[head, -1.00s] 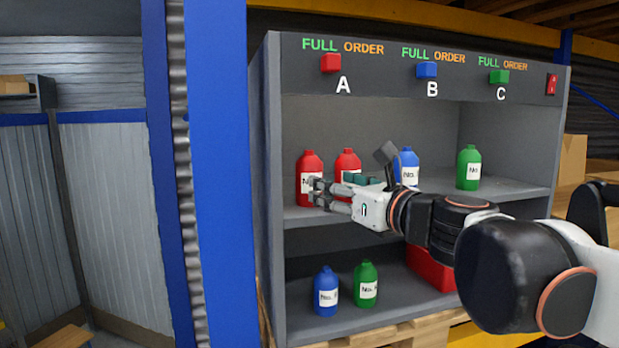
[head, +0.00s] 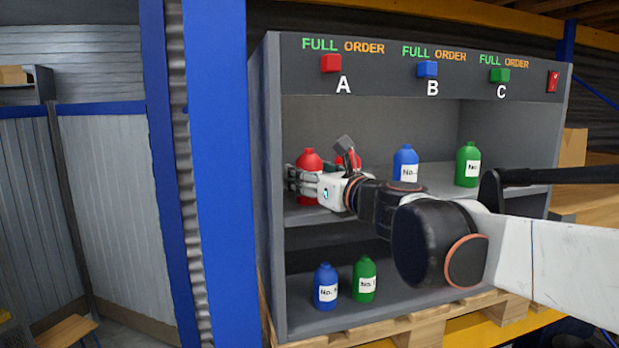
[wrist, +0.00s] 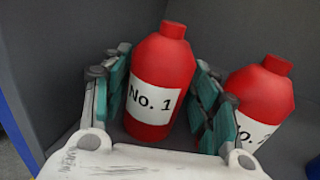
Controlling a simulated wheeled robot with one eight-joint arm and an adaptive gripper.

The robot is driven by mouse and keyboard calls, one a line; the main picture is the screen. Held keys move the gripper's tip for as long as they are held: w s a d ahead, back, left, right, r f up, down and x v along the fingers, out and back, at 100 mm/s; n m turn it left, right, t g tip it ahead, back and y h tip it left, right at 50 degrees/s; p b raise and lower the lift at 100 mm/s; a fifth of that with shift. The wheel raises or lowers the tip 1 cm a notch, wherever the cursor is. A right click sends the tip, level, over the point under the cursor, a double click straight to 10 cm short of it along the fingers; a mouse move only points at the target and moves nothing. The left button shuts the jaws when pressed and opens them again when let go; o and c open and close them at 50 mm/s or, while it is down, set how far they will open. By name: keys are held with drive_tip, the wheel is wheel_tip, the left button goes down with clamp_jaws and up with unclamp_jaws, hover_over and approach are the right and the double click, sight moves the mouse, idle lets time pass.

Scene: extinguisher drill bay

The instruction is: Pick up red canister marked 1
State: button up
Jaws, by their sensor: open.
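The red canister marked No. 1 (wrist: 160,85) stands on the upper shelf at the left. In the wrist view it is between the two teal-padded fingers of my gripper (wrist: 160,108), which are open on either side of it. In the head view my gripper (head: 302,182) is in front of the red canister (head: 309,160) and hides its label. A second red canister (wrist: 259,92) stands to the right, just outside the right finger. Its label is partly hidden, and in the head view this canister (head: 351,159) is mostly behind my wrist.
A blue canister (head: 405,161) and a green one (head: 468,163) stand farther right on the upper shelf. Another blue canister (head: 325,287) and green one (head: 364,279) stand on the lower shelf. The grey cabinet's left wall (head: 268,190) is close to my gripper.

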clamp_jaws()
